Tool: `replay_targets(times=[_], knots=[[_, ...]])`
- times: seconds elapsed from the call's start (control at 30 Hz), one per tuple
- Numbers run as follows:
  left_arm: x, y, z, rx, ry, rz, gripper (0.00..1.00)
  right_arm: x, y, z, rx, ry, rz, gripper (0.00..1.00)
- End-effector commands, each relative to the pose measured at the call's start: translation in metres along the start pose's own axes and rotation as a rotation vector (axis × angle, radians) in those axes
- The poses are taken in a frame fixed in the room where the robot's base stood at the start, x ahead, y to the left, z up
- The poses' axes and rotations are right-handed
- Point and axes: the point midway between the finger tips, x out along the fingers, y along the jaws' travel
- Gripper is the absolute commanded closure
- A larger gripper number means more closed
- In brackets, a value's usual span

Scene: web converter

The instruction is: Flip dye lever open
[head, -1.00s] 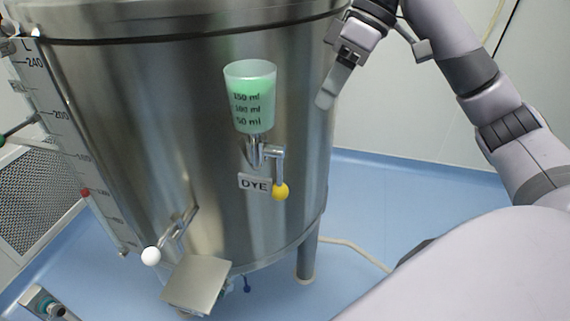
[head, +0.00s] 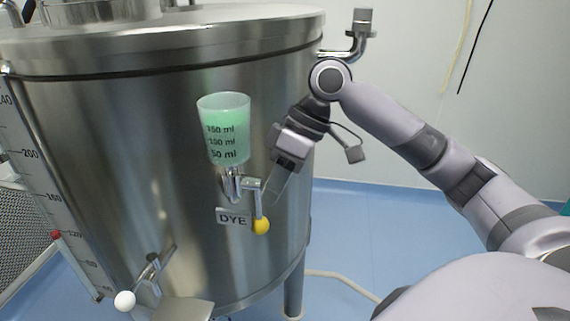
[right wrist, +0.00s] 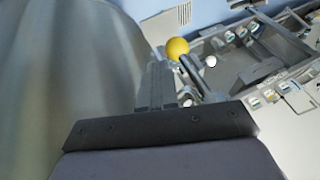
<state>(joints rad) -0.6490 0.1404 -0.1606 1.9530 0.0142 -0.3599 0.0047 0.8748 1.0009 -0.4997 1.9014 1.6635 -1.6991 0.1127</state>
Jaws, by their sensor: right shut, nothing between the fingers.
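The dye lever is a short grey arm with a yellow ball (head: 261,227) at its lower end. It hangs down from a small metal valve under a clear cup of green liquid (head: 224,128) on the steel tank. A DYE label (head: 232,218) sits to the left of the ball. My right gripper (head: 272,198) is shut and empty, its fingers just right of the lever. Whether they touch it I cannot tell. In the right wrist view the yellow ball (right wrist: 177,48) shows just past the fingertips (right wrist: 157,80). My left gripper is not in view.
The steel tank (head: 110,150) fills the left and middle. A second lever with a white ball (head: 124,301) is low on the tank, beside a metal plate (head: 180,309). A graduated scale (head: 40,190) runs along the left. Blue floor lies open at the right.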

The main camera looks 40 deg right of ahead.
Motion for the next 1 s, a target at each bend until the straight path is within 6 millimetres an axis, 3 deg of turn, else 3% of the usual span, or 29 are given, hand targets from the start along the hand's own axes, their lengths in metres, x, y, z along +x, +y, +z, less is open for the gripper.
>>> replay_targets(times=[0.2,1.0], knots=[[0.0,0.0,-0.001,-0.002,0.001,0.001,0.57,0.012,-0.009,0.003,-0.001,0.0,-0.001,1.0],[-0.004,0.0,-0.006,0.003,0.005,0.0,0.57,0.013,-0.018,0.011,0.024,-0.001,-0.056,1.0]])
